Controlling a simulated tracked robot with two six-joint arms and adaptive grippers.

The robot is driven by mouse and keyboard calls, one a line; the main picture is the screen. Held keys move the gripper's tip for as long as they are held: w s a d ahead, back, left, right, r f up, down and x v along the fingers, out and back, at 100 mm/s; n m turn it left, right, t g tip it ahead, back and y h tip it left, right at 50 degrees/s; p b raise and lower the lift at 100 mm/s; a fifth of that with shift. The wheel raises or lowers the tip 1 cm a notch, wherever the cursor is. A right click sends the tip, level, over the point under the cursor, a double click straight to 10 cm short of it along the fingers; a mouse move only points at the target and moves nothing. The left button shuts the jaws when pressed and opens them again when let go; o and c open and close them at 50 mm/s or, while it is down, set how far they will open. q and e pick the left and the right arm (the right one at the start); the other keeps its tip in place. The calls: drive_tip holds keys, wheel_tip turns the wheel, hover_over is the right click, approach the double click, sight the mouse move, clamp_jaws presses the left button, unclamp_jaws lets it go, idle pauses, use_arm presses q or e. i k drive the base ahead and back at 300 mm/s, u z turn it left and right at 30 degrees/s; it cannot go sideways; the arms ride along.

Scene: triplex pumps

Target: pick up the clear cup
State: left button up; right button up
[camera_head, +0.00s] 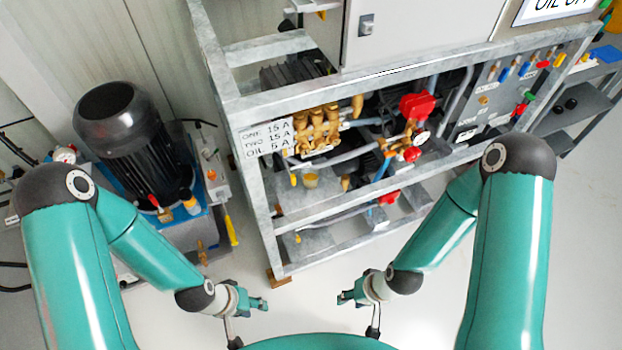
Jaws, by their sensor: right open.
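A small, pale yellowish, see-through cup-like thing (310,180) shows inside the metal pump frame, below the brass pump fittings. It may be the clear cup; it is too small to be sure. My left gripper (262,304) is low in the middle of the view, in front of and below the frame, apart from the cup. Its fingers are small and seen from the side, so I cannot tell its opening. My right gripper (343,298) faces it from the right, open and empty, also well below the cup.
The galvanised pump frame (262,220) has bars around the cup, with pipes, red valves (417,106) and a brass pump (317,130) close by. A black motor (120,125) on a blue base stands at left. The pale floor (310,285) between my grippers is clear.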

sight(310, 178)
drive_tip(key=u, duration=1.5)
drive_tip(key=i, duration=0.1)
drive_tip(key=z, duration=2.95)
drive_tip(key=k, duration=0.9)
drive_tip(key=u, duration=2.75)
drive_tip(key=k, duration=0.1)
drive_tip(key=z, duration=1.3)
drive_tip(key=i, duration=1.2)
drive_tip(key=z, duration=0.05)
